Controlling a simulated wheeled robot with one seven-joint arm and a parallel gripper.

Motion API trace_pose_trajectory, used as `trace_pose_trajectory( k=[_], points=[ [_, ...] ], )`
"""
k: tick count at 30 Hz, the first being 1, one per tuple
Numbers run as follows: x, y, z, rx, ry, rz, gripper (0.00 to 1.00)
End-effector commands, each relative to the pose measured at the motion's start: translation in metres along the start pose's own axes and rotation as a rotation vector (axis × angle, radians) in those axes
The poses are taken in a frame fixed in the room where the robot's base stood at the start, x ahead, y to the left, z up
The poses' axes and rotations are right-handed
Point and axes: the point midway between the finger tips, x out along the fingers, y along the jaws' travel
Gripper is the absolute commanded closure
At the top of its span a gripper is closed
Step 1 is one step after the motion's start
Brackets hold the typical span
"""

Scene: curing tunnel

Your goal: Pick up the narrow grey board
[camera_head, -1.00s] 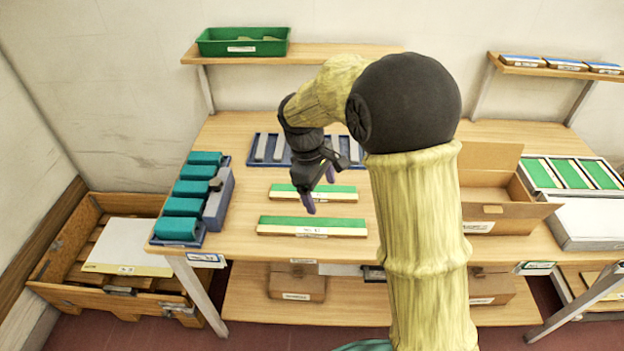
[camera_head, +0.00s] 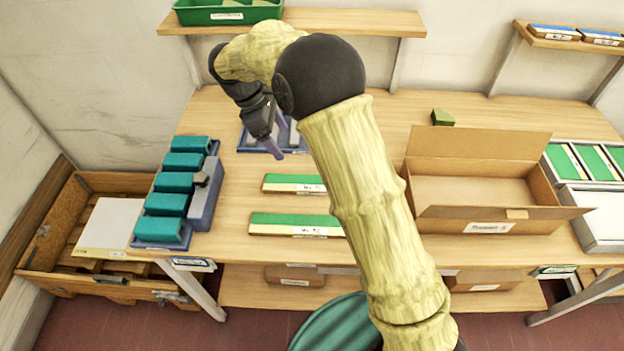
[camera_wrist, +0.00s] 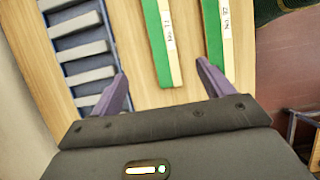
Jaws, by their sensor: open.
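Several narrow grey boards lie side by side in a blue tray (camera_head: 244,143) at the back of the table. One grey board (camera_head: 295,137) shows beside my gripper in the head view; my arm hides part of the tray. The wrist view shows the grey boards (camera_wrist: 90,50) in the row at the left. I cannot tell which one the task means. My gripper (camera_wrist: 162,76) is open and empty, its fingers apart above the table. In the head view my gripper (camera_head: 276,148) is over the tray area.
Two green-topped strips with labels, a rear one (camera_head: 292,181) and a front one (camera_head: 290,219), lie in front of the tray. Teal-topped blocks (camera_head: 172,204) stand at the left. An open cardboard box (camera_head: 490,212) stands right. A shelf (camera_head: 340,22) hangs above.

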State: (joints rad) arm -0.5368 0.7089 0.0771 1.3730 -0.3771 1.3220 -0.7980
Motion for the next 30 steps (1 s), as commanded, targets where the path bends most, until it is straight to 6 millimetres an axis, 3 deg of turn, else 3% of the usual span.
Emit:
trace_pose_trajectory(
  k=[8,24,30],
  points=[
    [0.011,0.001,0.003,0.006,-0.001,-0.005,0.20],
    [0.103,-0.001,0.002,0.003,-0.002,-0.005,0.20],
    [0.122,0.000,0.001,0.003,0.000,-0.002,0.20]
  ],
)
